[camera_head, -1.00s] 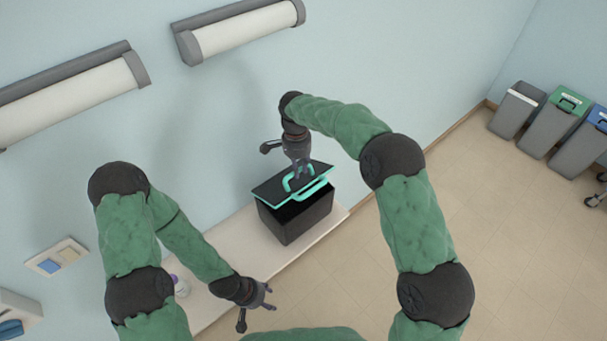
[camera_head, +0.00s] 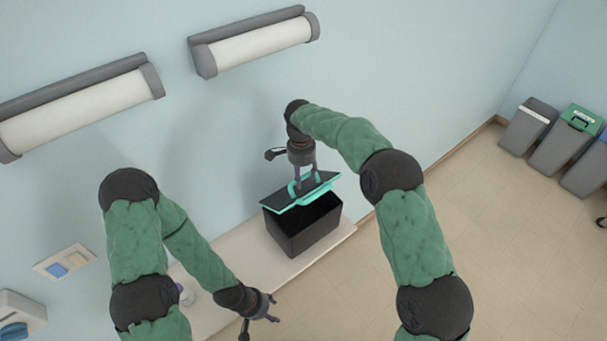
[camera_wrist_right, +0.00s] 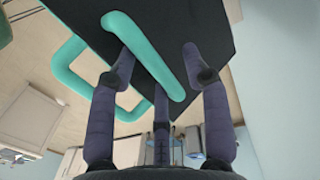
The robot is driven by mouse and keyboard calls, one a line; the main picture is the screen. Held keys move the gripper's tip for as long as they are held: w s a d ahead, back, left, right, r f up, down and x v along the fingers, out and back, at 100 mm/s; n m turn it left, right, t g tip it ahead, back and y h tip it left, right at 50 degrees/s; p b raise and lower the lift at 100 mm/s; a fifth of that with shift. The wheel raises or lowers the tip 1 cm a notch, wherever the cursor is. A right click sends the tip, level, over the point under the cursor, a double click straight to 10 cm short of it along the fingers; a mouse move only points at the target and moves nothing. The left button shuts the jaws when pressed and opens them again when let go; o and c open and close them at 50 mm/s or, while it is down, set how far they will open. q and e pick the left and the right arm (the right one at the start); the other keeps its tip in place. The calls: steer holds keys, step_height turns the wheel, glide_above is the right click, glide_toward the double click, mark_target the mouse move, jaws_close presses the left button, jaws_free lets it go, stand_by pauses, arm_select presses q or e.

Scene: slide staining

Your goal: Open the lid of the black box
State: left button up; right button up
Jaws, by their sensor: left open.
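The black box (camera_head: 300,236) stands on the white shelf, and its dark inside shows. Its black lid (camera_head: 271,199), edged in teal, is held tilted above the opening, apart from at least the near rim. My right gripper (camera_head: 306,183) is over the lid, with its fingers around the teal handle. In the right wrist view the fingers (camera_wrist_right: 160,75) straddle the teal handle bar (camera_wrist_right: 150,60), with the lid (camera_wrist_right: 205,25) behind it. My left gripper (camera_head: 268,318) is open and empty, low in the head view, in front of the shelf and away from the box.
The white shelf (camera_head: 240,250) runs along the wall, with a small white bottle (camera_head: 186,292) partly behind my left arm. Two roll holders (camera_head: 255,42) hang on the wall above. Bins (camera_head: 565,138) stand far right.

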steer(key=shift+s+d+r, duration=0.1)
steer(key=shift+r, duration=0.35)
step_height(320, 180, up, 11)
steer(key=shift+w+a+r, duration=0.15)
steer(key=shift+w+a, duration=0.05)
steer(key=shift+w, duration=0.15)
